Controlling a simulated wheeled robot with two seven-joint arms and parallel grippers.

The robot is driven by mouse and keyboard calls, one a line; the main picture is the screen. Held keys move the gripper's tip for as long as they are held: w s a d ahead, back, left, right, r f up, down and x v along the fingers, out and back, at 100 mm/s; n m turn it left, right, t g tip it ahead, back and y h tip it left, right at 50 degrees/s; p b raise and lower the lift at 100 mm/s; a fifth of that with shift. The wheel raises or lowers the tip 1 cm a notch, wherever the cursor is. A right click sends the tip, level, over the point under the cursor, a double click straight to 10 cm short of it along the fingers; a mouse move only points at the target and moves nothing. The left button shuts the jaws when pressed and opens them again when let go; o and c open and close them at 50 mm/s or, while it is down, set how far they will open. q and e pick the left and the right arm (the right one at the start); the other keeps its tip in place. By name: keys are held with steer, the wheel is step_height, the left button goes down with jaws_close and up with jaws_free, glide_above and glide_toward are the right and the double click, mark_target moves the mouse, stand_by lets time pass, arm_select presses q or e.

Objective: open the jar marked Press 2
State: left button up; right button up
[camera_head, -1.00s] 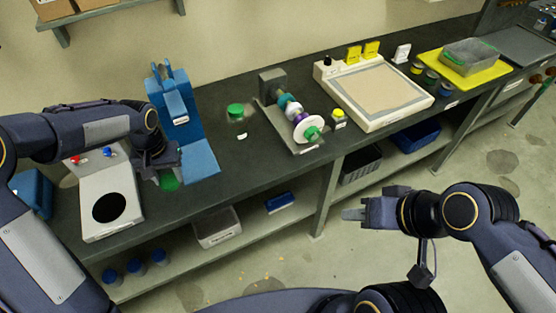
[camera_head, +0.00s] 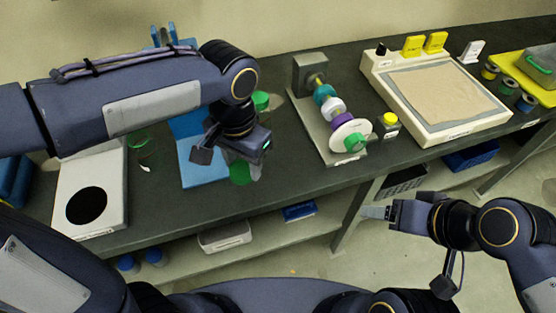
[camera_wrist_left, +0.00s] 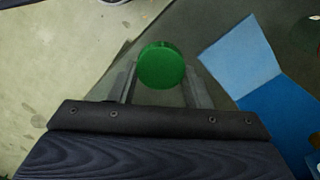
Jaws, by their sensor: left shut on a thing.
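My left gripper (camera_head: 243,165) is shut on a green lid (camera_head: 240,173), held in front of the blue stand. In the left wrist view the lid (camera_wrist_left: 161,65) sits between the two fingers. I see no jar body or label under it. A see-through jar (camera_head: 140,147) with a thin green rim and a small white label stands between the white device and the blue stand, with no solid lid showing. Another green-lidded jar (camera_head: 260,100) is behind my left arm, partly hidden. The label text is unreadable. My right gripper (camera_head: 376,212) is off the bench front; its opening is unclear.
The blue stand (camera_head: 203,168) and the white device (camera_head: 90,190) with a black disc are on the bench. Right of the held lid are a screw model (camera_head: 330,105), a small yellow-topped jar (camera_head: 387,123) and a framed tray (camera_head: 440,93). The bench front middle is clear.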

arm_select(q)
steer(key=w+d+f, duration=0.2)
steer(key=w+d, duration=0.1)
steer(key=w, duration=0.1)
glide_above(279, 172)
steer(key=f+p, duration=0.1)
steer(key=f, duration=0.5)
steer(key=shift+a, duration=0.2)
steer(key=shift+d+f, duration=0.15)
steer(key=shift+f, duration=1.7)
steer(key=o, duration=1.1)
step_height(279, 172, up, 12)
steer(key=shift+r, duration=0.2)
steer(key=shift+w, duration=0.1)
